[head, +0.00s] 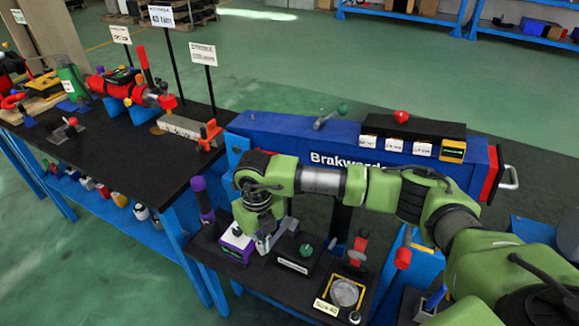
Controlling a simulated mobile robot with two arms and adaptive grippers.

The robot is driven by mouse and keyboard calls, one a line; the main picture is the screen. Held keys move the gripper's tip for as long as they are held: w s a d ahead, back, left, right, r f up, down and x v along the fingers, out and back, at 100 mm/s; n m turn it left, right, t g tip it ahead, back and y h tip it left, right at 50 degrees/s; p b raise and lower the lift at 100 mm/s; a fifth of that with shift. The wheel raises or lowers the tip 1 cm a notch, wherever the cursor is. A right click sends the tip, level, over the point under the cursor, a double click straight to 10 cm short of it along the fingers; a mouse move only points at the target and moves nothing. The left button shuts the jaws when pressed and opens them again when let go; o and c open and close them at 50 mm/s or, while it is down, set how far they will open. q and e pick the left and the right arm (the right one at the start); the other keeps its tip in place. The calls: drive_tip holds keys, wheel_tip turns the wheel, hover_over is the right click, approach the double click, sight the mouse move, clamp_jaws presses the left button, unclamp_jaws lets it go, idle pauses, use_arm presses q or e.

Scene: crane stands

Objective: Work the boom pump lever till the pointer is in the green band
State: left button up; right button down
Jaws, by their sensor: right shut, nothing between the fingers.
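My right gripper (268,240) reaches in from the right over the low black bench. Its fingers are shut and empty, pointing down between a purple box (236,246) and a black block with a green knob (306,250). An upright lever with a purple grip (202,197) stands left of the purple box, apart from the gripper. A lever with a red grip (358,250) stands to the right. I cannot tell which one is the boom pump lever. No pointer or green band can be read; the purple box's face is small and partly behind the gripper. My left gripper is not in view.
A long blue beam (300,140) with a control panel runs behind the arm. A black table (130,160) with tools and signs stands left. Green floor lies open behind.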

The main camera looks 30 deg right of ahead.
wheel_tip(320, 180, up, 6)
drive_tip(key=p, duration=0.3)
drive_tip(key=shift+s+a+f, duration=0.1)
drive_tip(key=shift+f, duration=0.15)
drive_tip(key=shift+r, duration=0.25)
drive_tip(key=shift+r, duration=0.1)
idle(0.9)
drive_tip(key=shift+f+b, duration=4.15)
drive_tip(key=shift+f, duration=0.9)
drive_tip(key=shift+r+p, duration=1.55)
drive_tip(key=shift+r, duration=0.85)
wheel_tip(320, 180, up, 5)
drive_tip(key=p, duration=0.2)
drive_tip(key=shift+p, duration=0.4)
